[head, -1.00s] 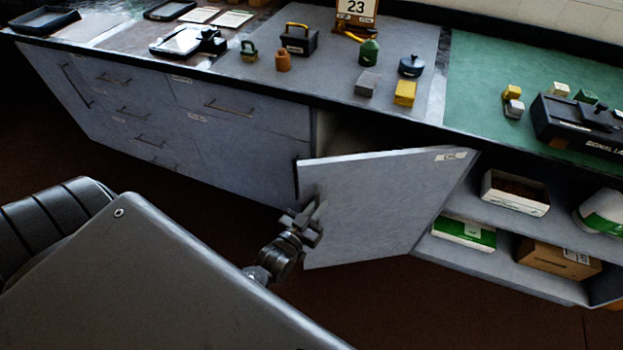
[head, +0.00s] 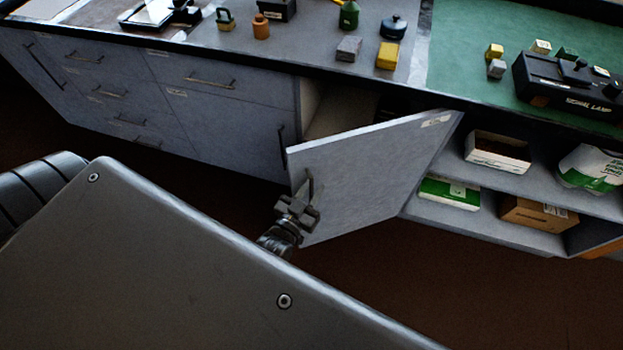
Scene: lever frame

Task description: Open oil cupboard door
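The oil cupboard door (head: 370,185) is a grey panel with a small label at its top right corner. It stands partly open, swung out from the counter front, with its hinge side at the right. A dark opening shows behind its top edge. The door's handle (head: 309,183) is a dark bar near its free left edge. My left gripper (head: 299,207) is at this handle and appears shut on it; the fingertips are small and dark in the head view. My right gripper is not in view.
Open shelves to the right hold a white box (head: 498,152), a green-and-white box (head: 449,193) and a cardboard box (head: 538,213). Closed drawers (head: 215,100) are left of the opening. The counter above carries small blocks and a signal lamp (head: 567,82). Dark floor lies before the door.

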